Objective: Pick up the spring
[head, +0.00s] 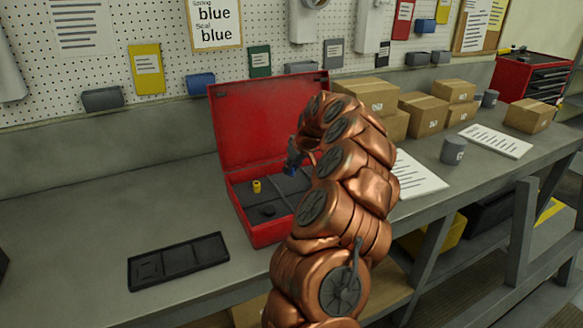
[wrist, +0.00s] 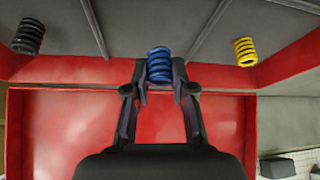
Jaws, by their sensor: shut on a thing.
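The blue spring (wrist: 159,65) sits between the fingertips of my gripper (wrist: 160,78) in the wrist view. The fingers press on it from both sides. In the head view my gripper (head: 294,157) is over the open red box (head: 264,236), with a bit of the blue spring (head: 292,172) showing below it. A yellow spring (wrist: 245,51) and a black spring (wrist: 28,36) stand in other compartments of the box. The yellow spring (head: 257,187) also shows in the head view. My arm hides the right part of the box.
A black tray with recesses (head: 178,262) lies on the grey bench (head: 110,225), left of the box. A sign (head: 215,22) reads "Spring blue, Seal blue". Cardboard boxes (head: 423,112) and a grey cup (head: 453,150) stand to the right. The bench's left part is clear.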

